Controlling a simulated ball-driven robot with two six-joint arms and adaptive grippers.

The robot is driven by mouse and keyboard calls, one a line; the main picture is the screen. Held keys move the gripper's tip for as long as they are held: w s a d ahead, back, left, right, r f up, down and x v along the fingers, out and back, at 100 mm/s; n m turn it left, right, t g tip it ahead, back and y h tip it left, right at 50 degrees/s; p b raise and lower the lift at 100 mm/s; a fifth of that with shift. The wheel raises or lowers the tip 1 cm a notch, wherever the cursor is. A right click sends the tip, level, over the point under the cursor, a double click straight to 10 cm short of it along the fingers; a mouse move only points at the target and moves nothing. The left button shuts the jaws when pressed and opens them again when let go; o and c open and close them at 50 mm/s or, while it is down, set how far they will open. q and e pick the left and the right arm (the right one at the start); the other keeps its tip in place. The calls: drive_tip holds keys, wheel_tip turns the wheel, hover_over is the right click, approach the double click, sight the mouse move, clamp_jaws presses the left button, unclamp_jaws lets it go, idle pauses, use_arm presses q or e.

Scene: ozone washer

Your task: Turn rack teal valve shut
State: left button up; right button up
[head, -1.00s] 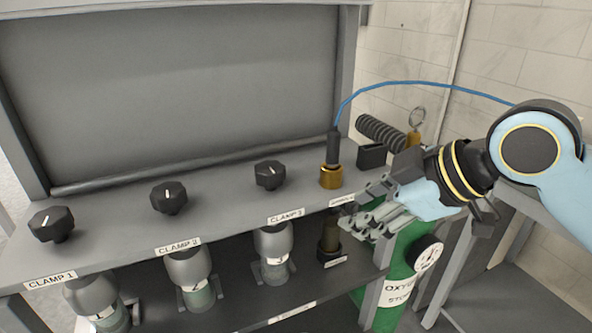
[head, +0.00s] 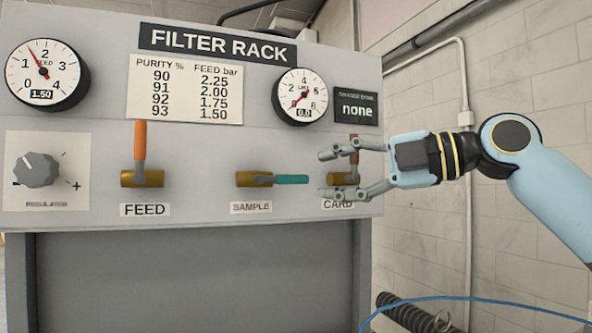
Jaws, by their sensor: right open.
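The teal valve handle (head: 292,179) lies horizontal, pointing right from its brass body (head: 254,179) above the SAMPLE label (head: 251,207) on the filter rack panel. My right gripper (head: 324,174) is open and empty. Its two fingers point left, one above and one below the height of the teal handle, with their tips just right of the handle's end in the picture. The gripper partly covers the CARD valve (head: 339,179). How far the fingers are from the panel I cannot tell. My left gripper is out of view.
The FEED valve's orange handle (head: 140,141) stands upright at the left. A brown-red handle (head: 354,145) rises from the CARD valve, close to my right fingers. Gauges (head: 300,96) and a regulator knob (head: 36,170) sit on the panel. A blue hose (head: 470,299) runs at the lower right.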

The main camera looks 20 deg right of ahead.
sight(304, 176)
drive_tip(key=p+x, duration=0.2)
drive_tip(key=x, duration=0.3)
drive_tip(key=shift+r, duration=0.15)
drive_tip(key=shift+x, duration=0.8)
clamp_jaws()
